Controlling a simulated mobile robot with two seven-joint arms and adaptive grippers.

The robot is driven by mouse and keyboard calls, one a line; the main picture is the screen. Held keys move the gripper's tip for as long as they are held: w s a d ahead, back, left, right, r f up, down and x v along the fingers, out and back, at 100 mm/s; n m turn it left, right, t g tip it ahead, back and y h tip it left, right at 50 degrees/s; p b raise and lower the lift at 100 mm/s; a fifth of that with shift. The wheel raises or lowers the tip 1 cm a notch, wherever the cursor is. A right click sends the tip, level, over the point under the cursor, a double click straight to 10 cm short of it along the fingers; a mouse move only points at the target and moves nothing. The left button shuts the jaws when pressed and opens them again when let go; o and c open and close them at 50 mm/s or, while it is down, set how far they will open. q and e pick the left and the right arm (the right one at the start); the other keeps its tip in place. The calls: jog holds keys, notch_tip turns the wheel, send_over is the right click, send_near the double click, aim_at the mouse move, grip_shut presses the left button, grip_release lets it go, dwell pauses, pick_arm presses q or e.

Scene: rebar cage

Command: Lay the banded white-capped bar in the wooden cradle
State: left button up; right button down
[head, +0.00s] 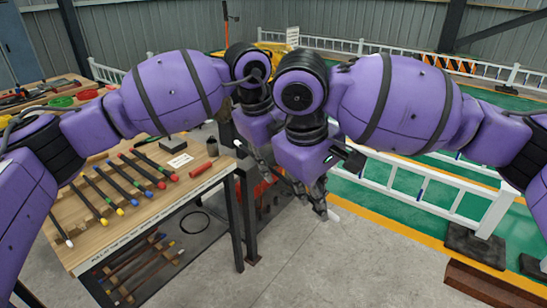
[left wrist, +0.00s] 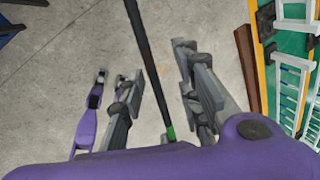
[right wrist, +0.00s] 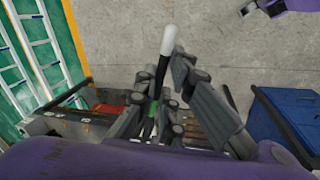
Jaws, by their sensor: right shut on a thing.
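The banded bar is dark, with a white cap (right wrist: 168,40) at one end in the right wrist view and a green band (left wrist: 170,132) in the left wrist view. My right gripper (head: 318,205) is shut on the bar near its white-capped end, off the table's right side. My left gripper (left wrist: 163,75) is open, with the bar (left wrist: 140,42) passing between its spread fingers. In the head view it is partly hidden behind my right arm. Notched wooden supports (head: 90,177) on the table hold several colour-capped bars; I cannot tell which wooden piece is the cradle.
The wooden table (head: 140,215) has a dark cup (head: 212,146) and a red cylinder (head: 201,169) near its right edge. More bars lie on the lower shelf (head: 200,240). A white railing (head: 430,195) stands at the right. Open concrete floor (head: 330,265) lies in front.

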jog(key=shift+r, duration=0.1)
pick_arm(q)
grip_shut()
jog(key=shift+r, duration=0.1)
pick_arm(e)
jog(key=c, duration=1.8)
grip_release()
jog(key=shift+o, duration=0.2)
